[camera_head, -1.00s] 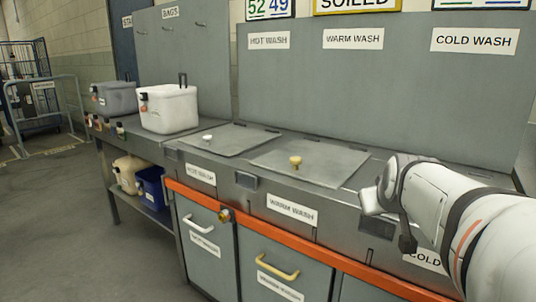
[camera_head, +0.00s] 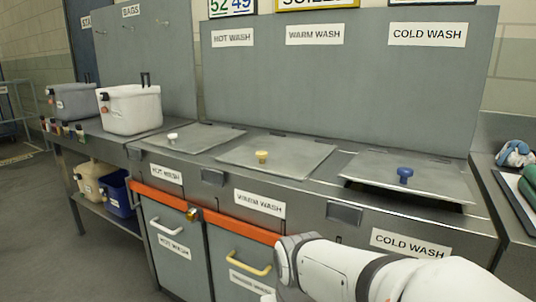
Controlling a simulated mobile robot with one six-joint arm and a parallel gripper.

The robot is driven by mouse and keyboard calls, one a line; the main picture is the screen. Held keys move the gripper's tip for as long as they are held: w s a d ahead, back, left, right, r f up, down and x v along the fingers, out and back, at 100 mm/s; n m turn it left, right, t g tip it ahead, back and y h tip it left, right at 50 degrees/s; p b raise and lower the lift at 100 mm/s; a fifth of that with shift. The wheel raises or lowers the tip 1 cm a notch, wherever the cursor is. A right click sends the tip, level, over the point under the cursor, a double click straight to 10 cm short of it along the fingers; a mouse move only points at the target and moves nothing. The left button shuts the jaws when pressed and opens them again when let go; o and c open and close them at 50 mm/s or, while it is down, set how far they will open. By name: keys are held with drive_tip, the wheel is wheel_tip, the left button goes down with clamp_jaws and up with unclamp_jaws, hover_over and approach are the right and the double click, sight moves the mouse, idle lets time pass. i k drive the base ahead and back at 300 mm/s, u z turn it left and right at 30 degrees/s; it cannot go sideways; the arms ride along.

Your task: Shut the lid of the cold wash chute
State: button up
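The cold wash lid (camera_head: 412,178) is a grey flat panel with a blue knob (camera_head: 405,174), under the COLD WASH sign on the back panel. A dark gap shows beneath its front and side edges, so it sits slightly raised, not flush with the counter. The cold wash chute (camera_head: 408,243) is labelled on the counter front below it. My white arm crosses the lower right of the view, in front of the counter, apart from the lid. My gripper's fingers are not visible.
The warm wash lid (camera_head: 275,156) with a yellow knob and the hot wash lid (camera_head: 192,138) with a white knob lie flat to the left. An orange rail (camera_head: 230,226) runs along the front. Right of the lid, another surface holds a blue-and-white bundle (camera_head: 515,154) and green rolls.

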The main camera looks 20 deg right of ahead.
sight(439, 179)
drive_tip(key=u, duration=0.1)
drive_tip(key=k, duration=1.45)
drive_tip(key=z, duration=0.4)
drive_tip(key=i, duration=1)
drive_tip(key=z, duration=0.05)
